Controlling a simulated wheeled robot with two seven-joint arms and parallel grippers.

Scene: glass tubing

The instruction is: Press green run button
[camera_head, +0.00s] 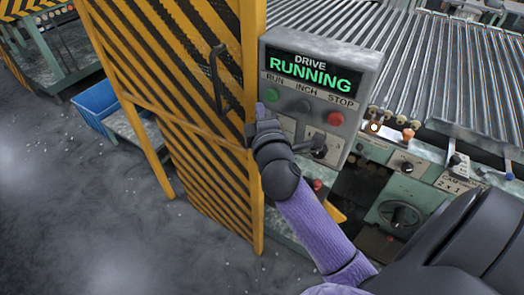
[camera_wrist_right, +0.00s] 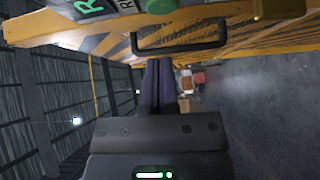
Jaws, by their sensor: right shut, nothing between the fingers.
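The control box (camera_head: 318,88) has a lit display (camera_head: 310,72) reading "DRIVE RUNNING" in green and white. Below it, the green run button (camera_head: 270,94) sits under the label RUN, at the left of the row. A dark inch button (camera_head: 303,106) and a red stop button (camera_head: 335,118) sit to its right. My right gripper (camera_head: 262,109) is shut and empty, its purple fingertips just below the run button in the head view. I cannot tell whether they touch the panel. The wrist view shows the closed fingers (camera_wrist_right: 157,80) side by side. My left gripper is not in view.
A yellow-and-black striped guard (camera_head: 200,150) with a black handle (camera_head: 217,78) stands left of the box; the handle (camera_wrist_right: 180,48) crosses near the fingers in the wrist view. Metal rollers (camera_head: 440,65) lie right. A blue crate (camera_head: 97,104) stands at left.

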